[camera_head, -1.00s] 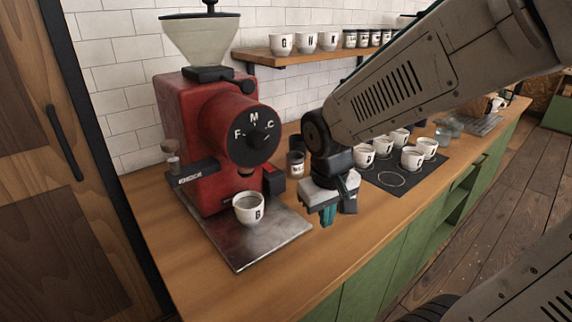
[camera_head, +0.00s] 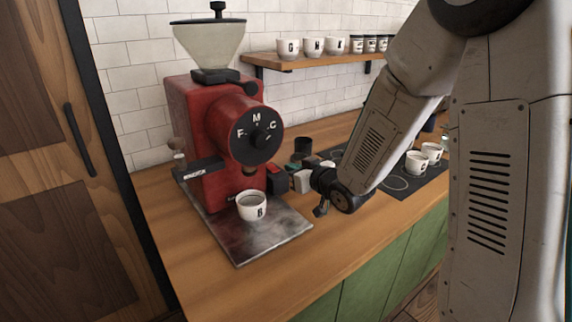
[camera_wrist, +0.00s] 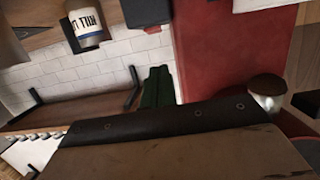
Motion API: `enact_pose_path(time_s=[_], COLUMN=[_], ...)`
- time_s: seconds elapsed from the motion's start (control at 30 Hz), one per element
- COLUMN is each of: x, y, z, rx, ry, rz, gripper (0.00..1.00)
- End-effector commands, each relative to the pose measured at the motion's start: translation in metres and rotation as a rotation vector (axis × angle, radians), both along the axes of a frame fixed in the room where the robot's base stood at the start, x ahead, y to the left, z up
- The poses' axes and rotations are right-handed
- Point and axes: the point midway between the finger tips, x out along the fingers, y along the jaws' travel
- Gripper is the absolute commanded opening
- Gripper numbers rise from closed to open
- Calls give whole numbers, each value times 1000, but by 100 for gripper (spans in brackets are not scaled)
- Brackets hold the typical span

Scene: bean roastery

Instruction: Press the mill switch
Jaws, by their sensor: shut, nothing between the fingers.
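The red mill (camera_head: 203,130) stands on the counter with a glass hopper and a black dial marked F, M, C. Its switch box (camera_head: 274,178) is black with a red part, low on the mill's right side. In the wrist view the switch box (camera_wrist: 146,12) shows at the top, left of the red mill body (camera_wrist: 235,50). My gripper (camera_head: 287,181) is shut and empty, just right of the switch box and pointing at it. Its green fingers (camera_wrist: 158,86) look apart from the box in the wrist view; the head view does not show whether they touch.
A white cup (camera_head: 252,206) stands on the mill's metal tray (camera_head: 258,240). A labelled jar (camera_wrist: 86,30) and a dark container (camera_head: 303,146) are near my gripper. More cups (camera_head: 417,163) stand on a black mat. The front counter is clear.

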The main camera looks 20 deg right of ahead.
Motion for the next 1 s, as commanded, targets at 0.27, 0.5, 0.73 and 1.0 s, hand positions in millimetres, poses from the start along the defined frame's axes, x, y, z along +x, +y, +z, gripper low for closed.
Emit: enact_pose_path(time_s=[0.27,0.5,0.73,1.0], x=[1,1,21,75], y=[-13,-11,-2,16], z=[19,18,16,8], rx=[43,43,42,42], ry=[-83,-81,-81,-80], rz=[0,1,6,6], gripper=[0,0,0,0])
